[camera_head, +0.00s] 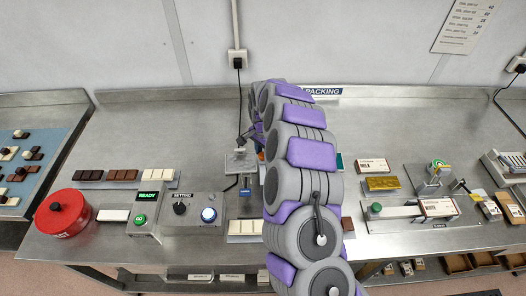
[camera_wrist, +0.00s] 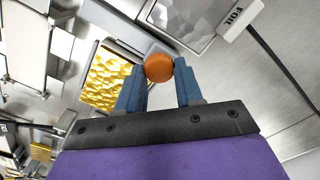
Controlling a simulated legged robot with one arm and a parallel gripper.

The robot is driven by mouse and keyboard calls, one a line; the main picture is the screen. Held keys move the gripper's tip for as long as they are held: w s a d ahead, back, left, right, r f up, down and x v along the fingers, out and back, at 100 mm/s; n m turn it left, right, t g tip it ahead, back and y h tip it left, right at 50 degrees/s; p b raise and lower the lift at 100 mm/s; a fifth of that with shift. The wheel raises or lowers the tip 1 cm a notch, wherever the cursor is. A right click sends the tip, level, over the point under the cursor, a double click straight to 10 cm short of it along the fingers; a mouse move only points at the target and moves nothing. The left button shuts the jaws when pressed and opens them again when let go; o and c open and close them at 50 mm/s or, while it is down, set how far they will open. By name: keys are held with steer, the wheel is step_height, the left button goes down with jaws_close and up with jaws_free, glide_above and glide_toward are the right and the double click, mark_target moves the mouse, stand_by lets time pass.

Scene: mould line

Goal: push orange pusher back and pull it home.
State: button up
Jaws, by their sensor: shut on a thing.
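The orange pusher knob (camera_wrist: 159,67) is round and sits between the two blue fingertips of my gripper (camera_wrist: 160,82) in the wrist view. The fingers touch it on both sides, so my gripper is shut on it. In the head view my grey and purple arm reaches across the bench and hides most of the pusher and the gripper. The rest of the pusher below the knob cannot be made out.
Gold foil (camera_wrist: 104,78) is to the left.

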steer(key=shift+a, duration=0.15)
jaws_close()
steer(key=shift+s, duration=0.1)
steer(key=shift+s+p, duration=0.9)
steer(key=shift+s, duration=1.25)
steer(key=s, duration=0.3)
steer(key=shift+s, duration=0.4)
steer(key=shift+s+f, duration=0.15)
steer(key=shift+s, duration=0.15)
